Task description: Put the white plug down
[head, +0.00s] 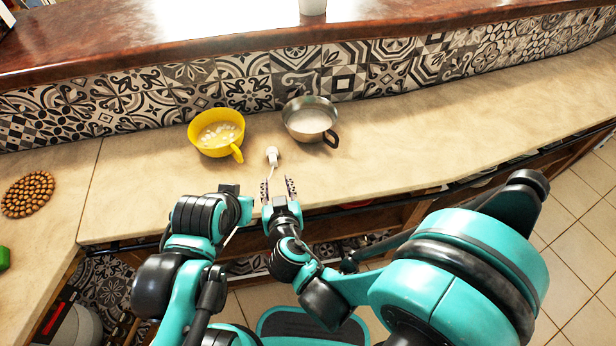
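The white plug (272,154) rests on the beige counter (400,130), in front of the gap between a yellow pot and a metal pan. A thin pale strip, perhaps its cord or prongs, runs from it toward my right gripper. My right gripper (277,182) is open, its two dark fingers spread apart over the counter's front edge area. The plug lies just beyond the fingertips and no finger appears to touch it. My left gripper (232,192) shows only in part beside the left arm, near the counter's front edge; its fingers are not clear.
The yellow pot (217,121) with pale pieces in it stands behind left of the plug. The metal pan (305,117) with a dark handle stands behind right. A round brown beaded mat (28,194) lies far left. A patterned tile wall (180,90) bounds the back; the counter's right is clear.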

